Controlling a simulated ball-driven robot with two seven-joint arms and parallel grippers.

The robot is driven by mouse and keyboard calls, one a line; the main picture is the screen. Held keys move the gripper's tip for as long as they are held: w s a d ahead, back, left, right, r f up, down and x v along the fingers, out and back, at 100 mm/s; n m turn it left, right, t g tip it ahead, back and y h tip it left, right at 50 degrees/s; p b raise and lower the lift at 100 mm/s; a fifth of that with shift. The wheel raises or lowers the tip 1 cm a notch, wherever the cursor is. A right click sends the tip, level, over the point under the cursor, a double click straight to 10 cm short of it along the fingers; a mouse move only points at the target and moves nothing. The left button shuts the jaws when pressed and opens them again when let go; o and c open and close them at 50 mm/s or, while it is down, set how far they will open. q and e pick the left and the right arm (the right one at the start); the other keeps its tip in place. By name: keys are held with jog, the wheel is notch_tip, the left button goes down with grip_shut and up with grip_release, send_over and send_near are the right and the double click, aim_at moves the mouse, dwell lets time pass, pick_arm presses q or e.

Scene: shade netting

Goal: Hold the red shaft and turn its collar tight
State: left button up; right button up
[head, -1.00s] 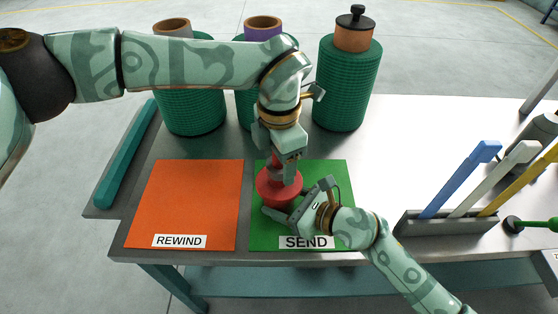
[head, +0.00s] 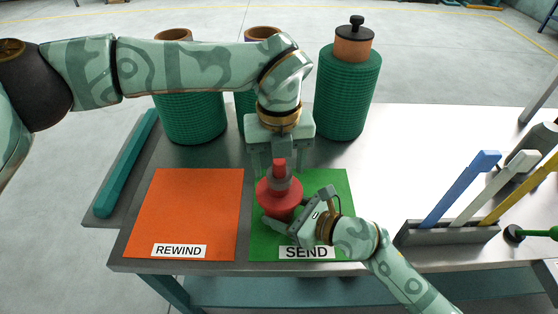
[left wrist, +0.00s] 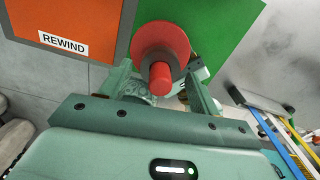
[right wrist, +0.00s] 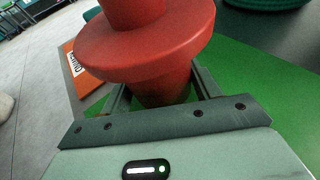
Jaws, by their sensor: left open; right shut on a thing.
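The red shaft (head: 279,167) stands upright over the green SEND mat, with a wide red flange (head: 279,199) below its top. A grey collar (head: 281,183) sits around the shaft just above the flange. My left gripper (head: 280,163) points down from above, open, its fingers apart on either side of the shaft's top; the shaft's red tip shows between them in the left wrist view (left wrist: 160,75). My right gripper (head: 287,212) is shut on the shaft below the flange. In the right wrist view the flange (right wrist: 145,45) hides much of that grip.
An orange REWIND mat (head: 188,210) lies left of the green SEND mat (head: 335,205). Green netting rolls (head: 347,90) stand along the back. At the right, a grey rack (head: 450,234) holds blue, white and yellow bars. A teal bar (head: 126,163) lies at the left edge.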

aim_at(279, 192)
pick_arm(q)
jog(key=n, duration=0.3)
jog(key=shift+f, duration=0.1)
jog(key=shift+f, duration=1.3)
jog(key=shift+c, duration=0.2)
